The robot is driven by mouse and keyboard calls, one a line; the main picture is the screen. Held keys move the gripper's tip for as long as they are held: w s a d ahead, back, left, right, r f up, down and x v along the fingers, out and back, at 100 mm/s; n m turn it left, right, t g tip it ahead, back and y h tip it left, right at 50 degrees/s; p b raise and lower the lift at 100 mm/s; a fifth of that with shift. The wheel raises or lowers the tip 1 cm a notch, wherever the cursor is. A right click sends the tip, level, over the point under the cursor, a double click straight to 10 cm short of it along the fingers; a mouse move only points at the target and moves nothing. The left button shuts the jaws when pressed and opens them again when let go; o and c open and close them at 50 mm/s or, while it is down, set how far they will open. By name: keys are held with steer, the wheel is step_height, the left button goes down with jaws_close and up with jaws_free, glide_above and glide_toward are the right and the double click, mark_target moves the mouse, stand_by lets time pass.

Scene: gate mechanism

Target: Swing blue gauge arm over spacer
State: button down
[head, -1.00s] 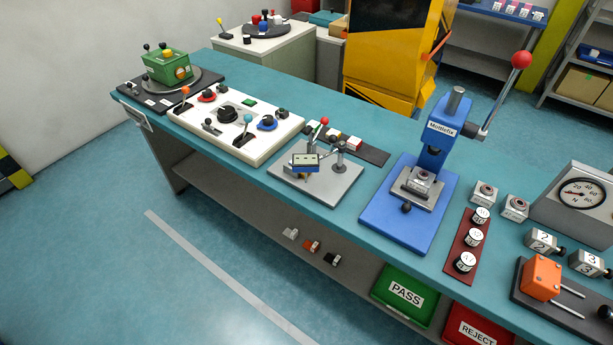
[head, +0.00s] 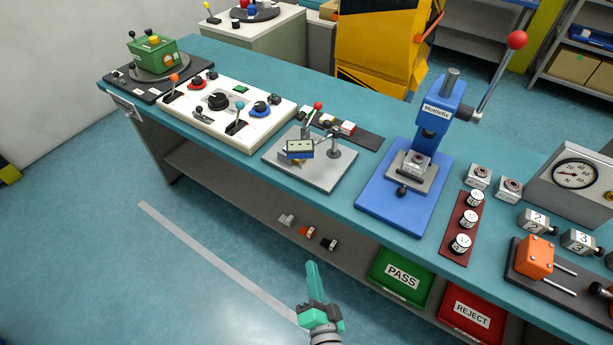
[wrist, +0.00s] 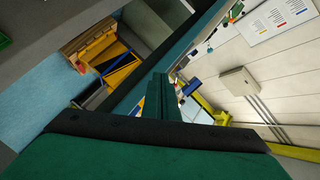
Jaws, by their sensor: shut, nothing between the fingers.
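A grey fixture plate (head: 328,173) lies on the bench in the middle of the head view. On it a blue gauge block with a pale face (head: 300,148) sits at the end of a thin arm that reaches to a grey post (head: 334,147). A red-knobbed lever (head: 318,106) rises behind it. A small tan piece shows partly under the blue block; I cannot tell whether it is the spacer. My gripper (head: 312,266) is shut and empty, in front of the bench and well apart from the fixture. Its green fingers also show in the wrist view (wrist: 161,95).
A white control panel (head: 190,120) lies left of the fixture. A blue press (head: 432,130) with a red-knobbed lever stands to the right. A dark strip with small blocks (head: 360,137) lies behind. The floor before the bench is clear.

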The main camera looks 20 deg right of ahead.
steer(key=w+d+r+m, duration=0.2)
steer(key=w+d, duration=0.1)
steer(key=w, duration=0.4)
steer(key=w+d+r+m+t, duration=0.1)
steer(key=w+d+r+m, duration=0.1)
steer(key=w, duration=0.5)
steer(key=w+d+r+m, duration=0.2)
steer(key=w+d+r, duration=0.2)
steer(key=w, duration=0.3)
steer(key=shift+w+d+r+t+y, duration=0.1)
steer(key=shift+d+r+t+y, duration=0.1)
steer(key=shift+t+y, duration=0.15)
steer(key=w+a, duration=0.1)
steer(key=w, duration=0.1)
steer(key=shift+w+a, duration=0.35)
steer(key=shift+w, duration=0.05)
steer(key=shift+w+a, duration=0.4)
steer(key=shift+w, duration=0.1)
steer(key=shift+d, duration=0.1)
steer(key=shift+w+d+m, duration=0.1)
steer(key=shift+m, duration=0.2)
